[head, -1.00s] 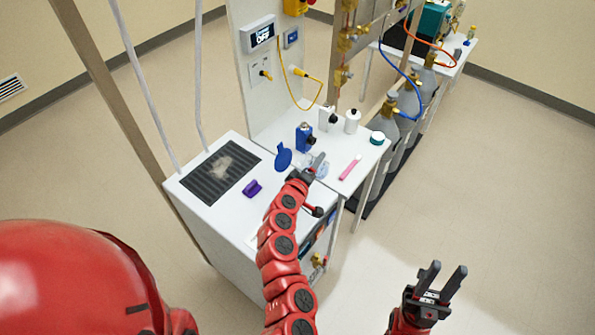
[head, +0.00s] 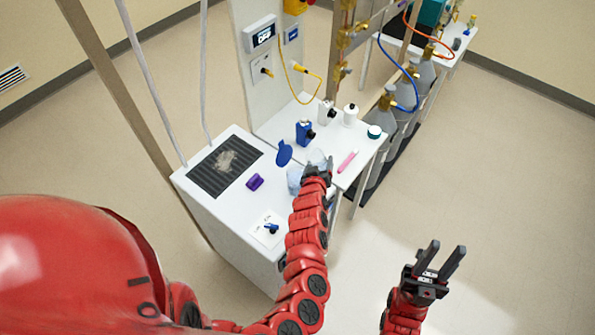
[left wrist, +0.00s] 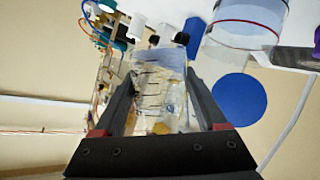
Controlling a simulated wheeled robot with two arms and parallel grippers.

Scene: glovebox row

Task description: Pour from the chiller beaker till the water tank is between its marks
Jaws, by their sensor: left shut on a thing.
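My left gripper (head: 318,172) is shut on the clear beaker (head: 318,157), beside the chiller's far right corner. In the left wrist view the beaker (left wrist: 160,92) sits between the fingers, with dark marks on its wall and some liquid visible; its exact tilt is unclear. The clear water tank (head: 294,178) is just left of the gripper, partly hidden by it. In the left wrist view the tank (left wrist: 248,25) shows a red ring and a blue ring; its water level is unclear. My right gripper (head: 440,262) is open and empty.
The white chiller (head: 222,212) carries a dark grille (head: 224,167), a purple object (head: 255,182) and a blue valve (head: 271,228). The side table holds a blue bottle (head: 304,132), white bottles, a pink pen (head: 347,161) and a teal-lidded jar (head: 374,132). Gas cylinders stand behind.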

